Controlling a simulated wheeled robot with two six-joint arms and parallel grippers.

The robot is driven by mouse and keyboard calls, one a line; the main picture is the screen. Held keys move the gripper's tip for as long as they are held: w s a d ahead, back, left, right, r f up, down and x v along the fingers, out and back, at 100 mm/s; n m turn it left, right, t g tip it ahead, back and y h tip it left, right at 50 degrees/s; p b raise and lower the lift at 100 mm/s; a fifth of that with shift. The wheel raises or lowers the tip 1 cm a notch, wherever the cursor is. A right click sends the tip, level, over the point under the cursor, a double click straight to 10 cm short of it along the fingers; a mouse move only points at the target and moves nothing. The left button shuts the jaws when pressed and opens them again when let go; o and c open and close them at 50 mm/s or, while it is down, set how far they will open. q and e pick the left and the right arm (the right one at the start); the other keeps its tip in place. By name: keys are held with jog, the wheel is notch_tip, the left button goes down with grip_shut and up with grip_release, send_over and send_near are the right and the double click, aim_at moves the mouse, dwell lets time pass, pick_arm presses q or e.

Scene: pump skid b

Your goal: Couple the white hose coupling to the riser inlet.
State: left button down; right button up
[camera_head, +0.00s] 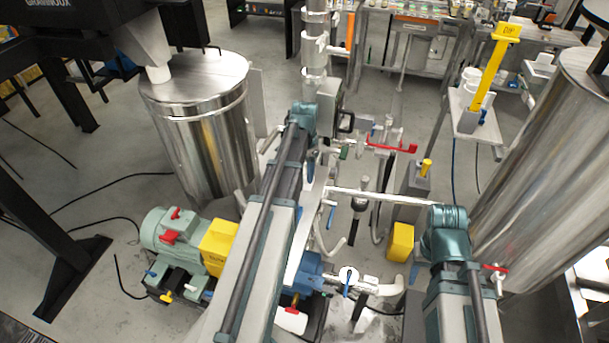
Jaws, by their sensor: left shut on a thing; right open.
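My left arm reaches up the middle of the view to its teal wrist. My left gripper (345,122) shows as dark fingers just right of this wrist, beside the lower part of the steel riser (315,55). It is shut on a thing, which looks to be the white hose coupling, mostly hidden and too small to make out. I cannot pick out the riser inlet, nor tell whether the coupling touches it. My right arm comes in at the lower right, and its gripper is hidden beyond its teal wrist.
A red-handled valve (391,148) and a pale horizontal pipe (385,196) lie right of my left arm. A steel tank (205,130) stands left, a larger one (545,165) right. A green motor (172,235) sits lower left. Open floor (110,180) lies far left.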

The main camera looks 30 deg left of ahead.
pick_arm(q)
jog(key=shift+r+p, duration=0.7)
dwell(0.5)
jog(key=shift+r+p, duration=1.3)
